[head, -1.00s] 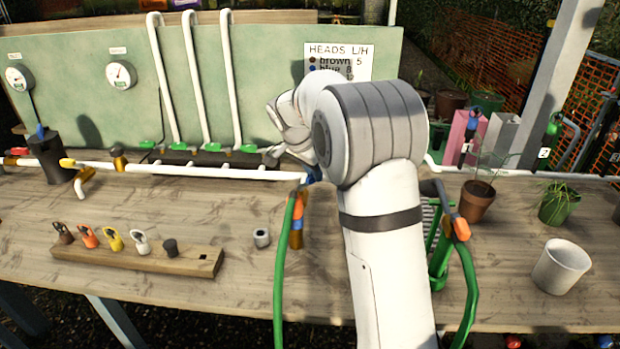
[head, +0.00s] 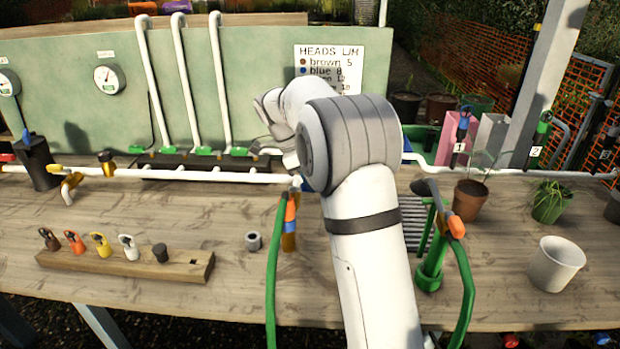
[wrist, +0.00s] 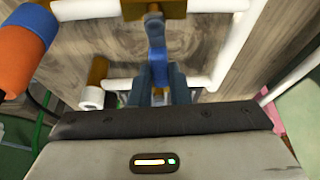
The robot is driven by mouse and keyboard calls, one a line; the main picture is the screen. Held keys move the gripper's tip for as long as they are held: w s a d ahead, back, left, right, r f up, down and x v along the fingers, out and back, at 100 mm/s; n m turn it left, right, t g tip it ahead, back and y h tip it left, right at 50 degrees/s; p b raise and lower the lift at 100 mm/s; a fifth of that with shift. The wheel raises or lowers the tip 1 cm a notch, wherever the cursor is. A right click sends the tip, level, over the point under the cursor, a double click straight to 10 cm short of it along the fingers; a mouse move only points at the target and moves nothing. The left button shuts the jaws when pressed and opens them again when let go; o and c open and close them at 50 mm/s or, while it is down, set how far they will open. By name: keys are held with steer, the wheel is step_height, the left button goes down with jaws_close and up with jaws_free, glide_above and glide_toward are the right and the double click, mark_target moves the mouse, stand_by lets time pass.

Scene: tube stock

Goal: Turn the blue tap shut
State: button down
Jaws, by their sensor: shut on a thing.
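In the wrist view the blue tap (wrist: 155,36) has a blue lever on a brass body, set in white pipework above the wooden bench. My gripper (wrist: 160,80) is shut on the blue lever, one finger on each side of it. The lower end of the lever is partly hidden between the fingers. In the head view my arm covers the gripper and the tap.
White pipe (head: 220,175) runs along the bench (head: 150,215). A green pump (head: 431,262) and a white pot (head: 556,265) stand to the right. A wooden rack (head: 125,263) is front left.

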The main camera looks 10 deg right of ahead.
steer(key=shift+s+m, duration=0.2)
steer(key=shift+m, duration=0.2)
steer(key=c, duration=1.4)
jaws_free()
steer(key=shift+o, duration=0.2)
steer(key=v, duration=0.7)
steer(key=shift+r+p, duration=0.35)
steer(key=shift+p, duration=0.05)
steer(key=shift+w+a, duration=0.1)
steer(key=shift+w, duration=0.05)
steer(key=s+d+r+n+t+y+p, duration=0.1)
steer(key=s+r+n+t+y+p, duration=0.15)
steer(key=s+n, duration=1.1)
steer(key=s+f+n+y+p, duration=0.1)
steer(key=s+n, duration=0.3)
steer(key=s, duration=0.5)
steer(key=s+f+n+t+y+p, duration=0.1)
steer(key=s+f+n, duration=0.3)
steer(key=s, duration=0.6)
steer(key=shift+a+f, duration=0.2)
steer(key=shift+a, duration=0.25)
